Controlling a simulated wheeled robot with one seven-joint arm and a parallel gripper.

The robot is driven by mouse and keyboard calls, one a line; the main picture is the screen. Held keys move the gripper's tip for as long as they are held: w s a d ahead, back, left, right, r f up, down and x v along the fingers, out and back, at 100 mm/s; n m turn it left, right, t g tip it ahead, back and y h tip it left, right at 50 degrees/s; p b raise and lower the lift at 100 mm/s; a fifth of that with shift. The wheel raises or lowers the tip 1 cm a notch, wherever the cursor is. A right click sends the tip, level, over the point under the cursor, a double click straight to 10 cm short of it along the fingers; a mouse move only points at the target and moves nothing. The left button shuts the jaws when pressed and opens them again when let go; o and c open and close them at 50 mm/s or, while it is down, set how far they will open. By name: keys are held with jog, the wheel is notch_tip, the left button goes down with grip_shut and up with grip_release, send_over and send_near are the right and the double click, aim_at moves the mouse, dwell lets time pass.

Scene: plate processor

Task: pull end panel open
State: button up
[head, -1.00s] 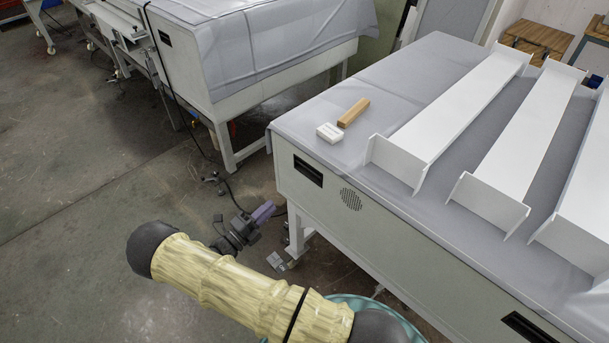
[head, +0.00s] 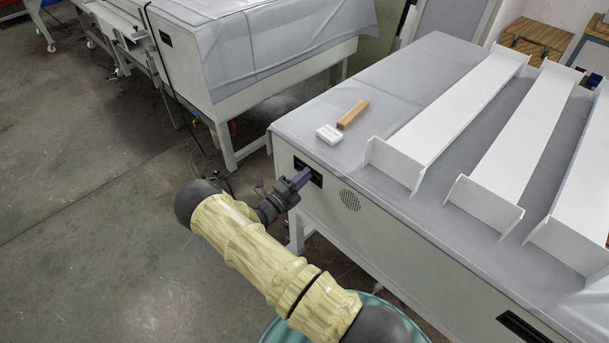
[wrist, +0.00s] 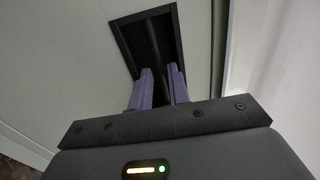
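The end panel (head: 385,240) is the pale grey side of the cloth-topped processor, and it looks closed. Near its left end is a black recessed handle (head: 316,178). In the wrist view the recess (wrist: 128,38) holds a dark bar (wrist: 157,42). My two fingers (wrist: 160,80) are apart at the recess's lower end, and the bar runs down toward the gap between them. I cannot tell whether they touch it.
A white block (head: 329,134) and a wooden bar (head: 353,113) lie on the grey cloth, beside long white trays (head: 432,122). A second covered machine (head: 262,60) stands behind. A second black recess (head: 527,326) is at lower right.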

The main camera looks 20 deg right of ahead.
grip_shut()
jog(key=shift+s+f+b, duration=0.1)
jog(key=shift+f+b, duration=0.05)
jog(key=shift+b, duration=0.15)
